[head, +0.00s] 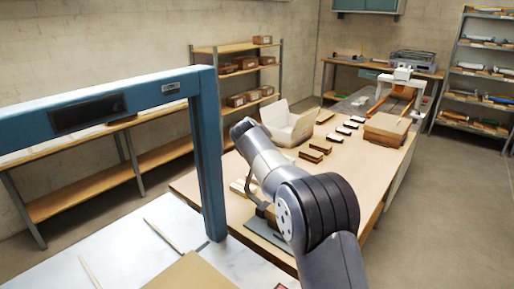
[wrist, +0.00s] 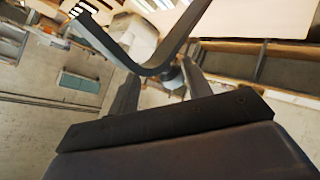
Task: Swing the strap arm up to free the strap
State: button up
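My gripper (wrist: 160,78) shows in the wrist view as two dark fingers standing apart, with nothing seen clamped between them. A bent grey-blue bar (wrist: 153,70) crosses the view just beyond the fingertips; I cannot tell whether it is the strap arm or part of the frame, or whether it touches a finger. In the head view a blue arch frame (head: 208,140) with a dark panel (head: 87,113) stands at the left. My arm rises right of it, and my gripper cannot be made out there. I cannot pick out the strap for certain.
A long table (head: 335,170) holds a white open bin (head: 290,128), several small brown blocks and a cardboard stack (head: 386,128). A small curved bracket on a dark base (head: 268,232) sits close beside my arm. Shelves (head: 237,75) line the back wall. Floor is free at right.

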jog(key=b+v, duration=0.2)
jog(key=v, duration=0.6)
jog(key=shift+s+r, duration=0.15)
jog(key=shift+s, duration=0.25)
